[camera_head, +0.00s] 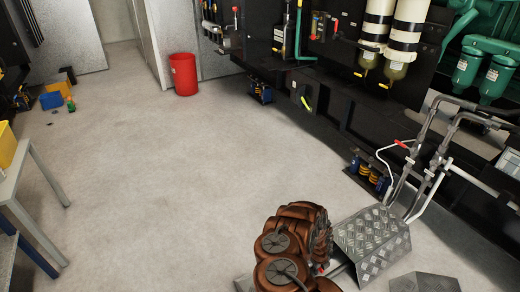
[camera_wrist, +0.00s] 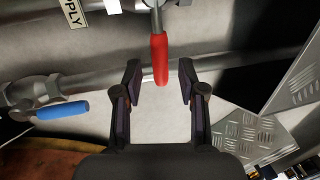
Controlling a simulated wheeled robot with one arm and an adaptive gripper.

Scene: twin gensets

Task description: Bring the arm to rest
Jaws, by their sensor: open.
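My gripper (camera_wrist: 160,80) shows in the wrist view with its two dark fingers spread apart and nothing clasped. A red valve handle (camera_wrist: 160,58) hangs down from a grey pipe fitting and appears in the gap between the fingertips; I cannot tell how deep it sits between them. No finger visibly touches it. In the head view my brown arm (camera_head: 290,245) is folded at the bottom centre, and its gripper end is hidden. A red lever (camera_head: 402,143) shows there on the pipework to the right of the arm.
A blue handle (camera_wrist: 62,109) sits on a pipe at left in the wrist view. Close to my arm are a tread-plate step (camera_head: 372,235) and grey pipes (camera_head: 432,150). A red bin (camera_head: 184,75) stands farther back. The floor (camera_head: 150,160) at left centre is clear.

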